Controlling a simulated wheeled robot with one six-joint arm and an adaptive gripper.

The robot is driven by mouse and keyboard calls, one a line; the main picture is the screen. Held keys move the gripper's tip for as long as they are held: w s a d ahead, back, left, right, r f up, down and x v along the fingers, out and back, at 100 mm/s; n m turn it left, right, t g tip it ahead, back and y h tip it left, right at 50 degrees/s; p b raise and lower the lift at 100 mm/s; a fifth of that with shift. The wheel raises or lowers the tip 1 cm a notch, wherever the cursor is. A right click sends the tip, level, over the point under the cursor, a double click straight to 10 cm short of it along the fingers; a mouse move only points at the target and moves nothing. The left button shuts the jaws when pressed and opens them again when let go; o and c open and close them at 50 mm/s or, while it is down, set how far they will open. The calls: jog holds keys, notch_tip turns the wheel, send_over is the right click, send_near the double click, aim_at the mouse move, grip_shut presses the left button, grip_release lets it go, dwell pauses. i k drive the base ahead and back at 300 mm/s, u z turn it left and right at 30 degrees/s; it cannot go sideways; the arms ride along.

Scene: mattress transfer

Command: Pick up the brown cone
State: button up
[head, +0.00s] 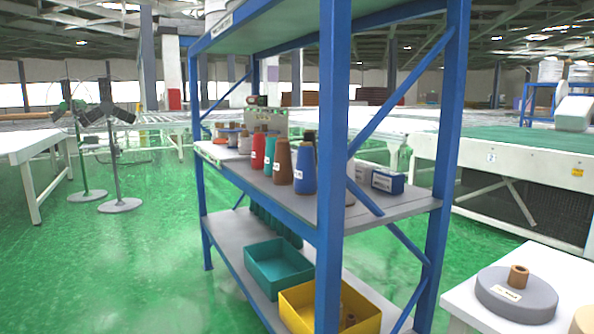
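The brown cone (283,163) stands upright on the middle shelf (330,209) of the blue rack. It is in the front row, between a teal cone (270,157) on its left and a blue cone (305,168) on its right. It has a small white label low on its side. A red cone (258,150) stands farther left. My gripper is not in view.
Blue rack posts (333,120) and a diagonal brace flank the shelf. A teal bin (278,268) and a yellow bin (330,308) sit on the lower shelf. A white table (470,297) with a grey disc (516,294) is at right. Green floor (150,260) is open at left.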

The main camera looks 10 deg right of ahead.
aim_at(283, 172)
jog(key=u, duration=0.05)
jog(key=k, duration=0.4)
jog(key=u, duration=1.05)
jog(key=i, duration=0.8)
jog(key=z, duration=0.45)
jog(key=i, duration=0.75)
jog(key=z, duration=0.7)
